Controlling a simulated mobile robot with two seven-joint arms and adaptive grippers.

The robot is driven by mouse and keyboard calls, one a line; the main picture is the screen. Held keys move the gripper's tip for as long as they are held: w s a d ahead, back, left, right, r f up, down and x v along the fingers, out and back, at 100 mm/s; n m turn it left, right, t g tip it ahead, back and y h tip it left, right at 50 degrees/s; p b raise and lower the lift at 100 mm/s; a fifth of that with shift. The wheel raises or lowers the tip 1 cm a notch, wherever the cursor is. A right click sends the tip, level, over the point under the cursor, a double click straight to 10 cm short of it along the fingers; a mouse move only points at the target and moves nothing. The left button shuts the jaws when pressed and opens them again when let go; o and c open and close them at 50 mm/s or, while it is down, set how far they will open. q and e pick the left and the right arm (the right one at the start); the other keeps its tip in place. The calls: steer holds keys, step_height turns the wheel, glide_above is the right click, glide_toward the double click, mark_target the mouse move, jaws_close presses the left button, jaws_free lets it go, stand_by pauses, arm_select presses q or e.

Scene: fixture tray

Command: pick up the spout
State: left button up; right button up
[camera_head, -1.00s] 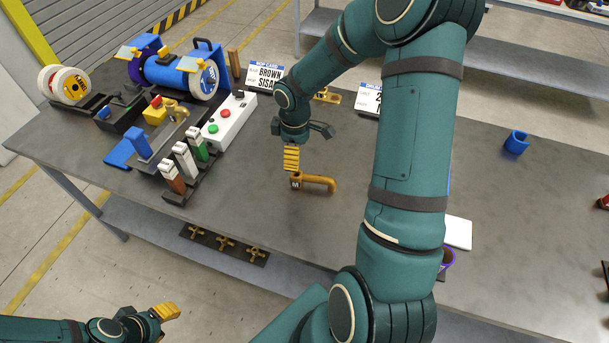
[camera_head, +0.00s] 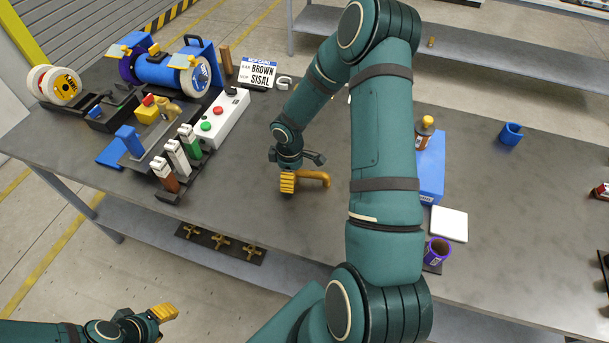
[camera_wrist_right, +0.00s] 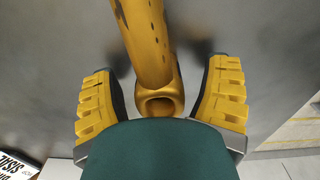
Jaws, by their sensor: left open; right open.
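The spout is a bent golden-brown pipe (camera_head: 318,177) lying on the grey table near the middle. My right gripper (camera_head: 288,184) is down at its left end, and its yellow fingers hide that end in the head view. In the right wrist view the spout (camera_wrist_right: 148,45) runs between the two fingers, with its round open end (camera_wrist_right: 160,102) toward the palm. The right fingers are open, one on each side, with a visible gap to the spout. My left gripper (camera_head: 160,314) is open and empty at the lower left, off the table's front edge.
A name card (camera_head: 258,74) stands behind. A blue box (camera_head: 431,170), white pad (camera_head: 449,224) and purple-rimmed cup (camera_head: 438,250) are to the right. The table front by the spout is clear.

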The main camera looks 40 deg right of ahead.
jaws_close()
stand_by(0.3)
step_height(320, 180, up, 10)
steer(key=p, duration=0.1)
stand_by(0.4)
steer(key=c, duration=0.8)
jaws_free()
jaws_close()
